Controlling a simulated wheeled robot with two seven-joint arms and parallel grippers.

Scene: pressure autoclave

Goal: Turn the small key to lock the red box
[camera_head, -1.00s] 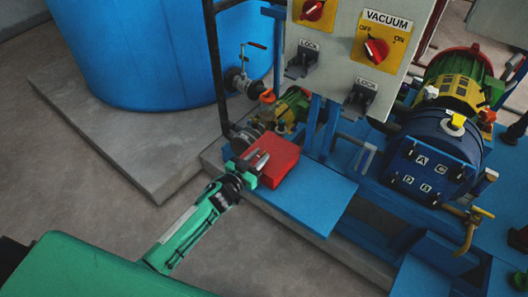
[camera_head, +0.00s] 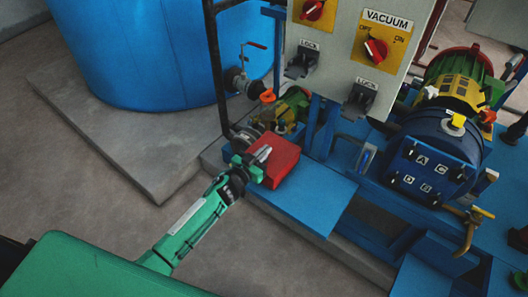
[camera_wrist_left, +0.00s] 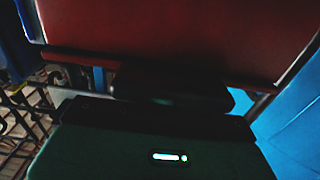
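The red box (camera_head: 284,166) sits on the blue bench (camera_head: 318,197) below the control panel. My left gripper (camera_head: 261,157) is at the left side of the red box, with its grey finger parts over or against that side. I cannot tell if it touches the box. In the left wrist view the red box (camera_wrist_left: 180,38) fills the top, and the dark gripper body covers the area below it. The small key cannot be made out in either view. The gap between the fingers is too small and dark to judge. My right gripper is not in view.
The grey panel (camera_head: 337,62) with red knobs and lock clasps stands behind the box. A blue tank (camera_head: 160,50) is at the back left. A dark upright pipe (camera_head: 215,70) stands left of the panel.

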